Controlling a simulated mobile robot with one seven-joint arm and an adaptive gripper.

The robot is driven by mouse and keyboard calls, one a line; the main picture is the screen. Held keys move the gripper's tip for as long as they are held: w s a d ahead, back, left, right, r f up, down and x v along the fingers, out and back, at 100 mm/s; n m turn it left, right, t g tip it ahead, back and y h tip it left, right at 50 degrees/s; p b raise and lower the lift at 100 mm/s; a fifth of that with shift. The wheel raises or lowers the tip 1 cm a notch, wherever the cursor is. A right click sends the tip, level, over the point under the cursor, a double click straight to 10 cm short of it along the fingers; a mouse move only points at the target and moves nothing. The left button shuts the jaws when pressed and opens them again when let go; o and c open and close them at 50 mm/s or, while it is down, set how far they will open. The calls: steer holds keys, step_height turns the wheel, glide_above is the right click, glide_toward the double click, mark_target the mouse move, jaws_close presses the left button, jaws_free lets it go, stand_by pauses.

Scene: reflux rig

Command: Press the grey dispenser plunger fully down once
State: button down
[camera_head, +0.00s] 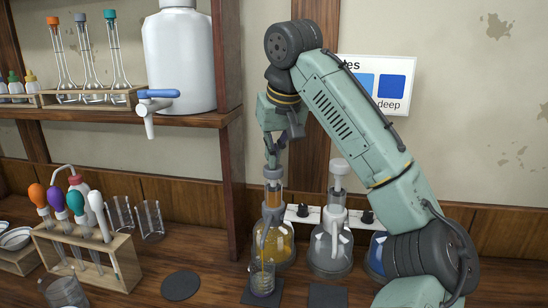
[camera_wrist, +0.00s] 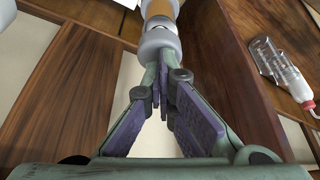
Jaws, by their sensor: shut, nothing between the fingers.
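The left dispenser (camera_head: 278,246) is a clear bottle of amber liquid with a grey collar. Its light grey plunger top (camera_head: 272,173) is directly under my gripper (camera_head: 272,160). My gripper points down, shut and empty, with its fingertips at the plunger top and apparently touching it. In the wrist view the closed fingertips (camera_wrist: 160,68) meet the grey cap (camera_wrist: 158,45), with an amber barrel beyond. A thin amber line runs from the spout to a small glass beaker (camera_head: 262,282) on a dark mat. A second dispenser (camera_head: 331,248) with a pale, raised plunger (camera_head: 339,168) stands to the right.
A blue-liquid dispenser (camera_head: 376,255) is partly hidden behind my arm. A wooden shelf post (camera_head: 229,180) stands close left of my gripper. A rack of droppers (camera_head: 85,255) stands at left. A white jug with a tap (camera_head: 180,60) sits on the shelf.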

steer(key=shift+f+b, duration=0.35)
steer(key=shift+f, duration=0.55)
steer(key=shift+r, duration=0.15)
step_height(320, 180, up, 3)
steer(key=p, duration=0.3)
steer(key=shift+r+p, duration=0.6)
steer(key=shift+r, duration=0.45)
steer(key=shift+r, duration=0.15)
steer(key=shift+r, duration=2.9)
